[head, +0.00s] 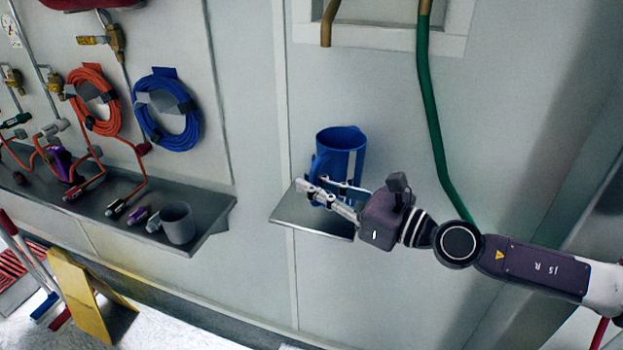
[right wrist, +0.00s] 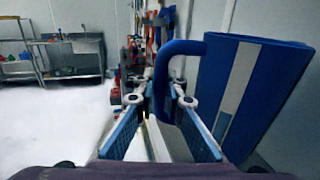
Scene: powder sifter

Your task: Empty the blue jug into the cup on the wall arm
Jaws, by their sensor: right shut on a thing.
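The blue jug (head: 343,140) is upright at the small wall shelf (head: 297,212), its handle turned to the left. I cannot tell whether its base touches the shelf, because my gripper hides it. My right gripper (head: 322,190) comes in from the right and is shut on the jug's handle. In the right wrist view the handle (right wrist: 168,62) comes down between the fingers (right wrist: 162,100), with the jug's striped body (right wrist: 265,85) to the right. A grey cup (head: 178,222) stands on the long wall shelf to the left; I see no separate wall arm under it. My left gripper is not in view.
The long shelf (head: 208,222) also holds small purple and black fittings. Orange (head: 95,100) and blue (head: 166,110) hose coils hang above it. A green hose (head: 432,110) hangs right of the jug. A yellow board (head: 85,295) stands at lower left.

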